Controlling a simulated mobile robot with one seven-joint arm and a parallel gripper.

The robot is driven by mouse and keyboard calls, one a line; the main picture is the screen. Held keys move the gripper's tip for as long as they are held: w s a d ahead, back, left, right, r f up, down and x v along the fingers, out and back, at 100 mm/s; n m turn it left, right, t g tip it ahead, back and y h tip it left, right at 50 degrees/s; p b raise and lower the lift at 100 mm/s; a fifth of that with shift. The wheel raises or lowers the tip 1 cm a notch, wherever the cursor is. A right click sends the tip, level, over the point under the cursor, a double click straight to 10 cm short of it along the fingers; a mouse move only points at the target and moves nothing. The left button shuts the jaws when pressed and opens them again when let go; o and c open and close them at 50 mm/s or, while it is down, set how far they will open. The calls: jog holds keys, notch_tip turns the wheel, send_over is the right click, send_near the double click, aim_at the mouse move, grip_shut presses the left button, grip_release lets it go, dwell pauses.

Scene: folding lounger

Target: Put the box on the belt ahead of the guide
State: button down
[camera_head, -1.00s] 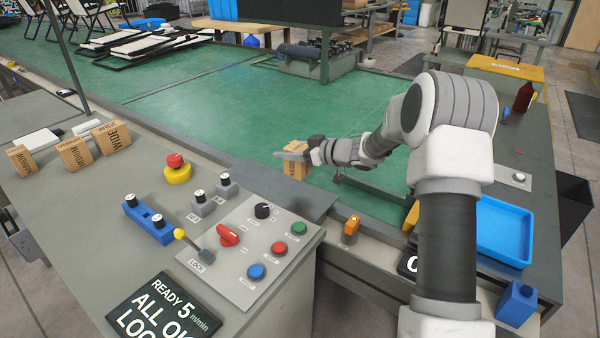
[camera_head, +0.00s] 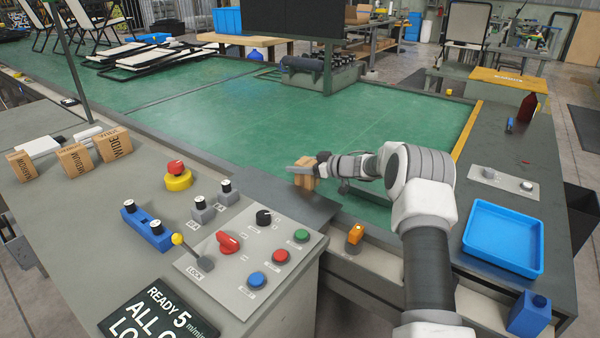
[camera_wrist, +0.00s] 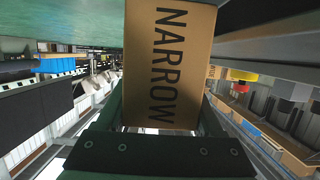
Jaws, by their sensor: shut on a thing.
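A brown cardboard box (camera_head: 304,178) is held in my gripper (camera_head: 314,170), over or at the near edge of the green belt (camera_head: 260,115). In the wrist view the box (camera_wrist: 168,60) fills the middle and reads NARROW, between the two fingers (camera_wrist: 170,118). Whether its underside touches anything cannot be told. A dark roller unit (camera_head: 320,72) stands across the belt's far side below a black panel; I cannot tell whether it is the guide.
Brown boxes marked MEDIUM (camera_head: 75,159) and WIDE (camera_head: 113,145), with another (camera_head: 22,166), stand on the left console. A control panel (camera_head: 250,250) and red emergency button (camera_head: 177,170) are in front. A blue tray (camera_head: 503,237) lies right. Much of the belt is clear.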

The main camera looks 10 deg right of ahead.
jog(key=shift+f, duration=0.8)
jog(key=shift+c, duration=0.2)
grip_release()
jog(key=shift+f, duration=0.2)
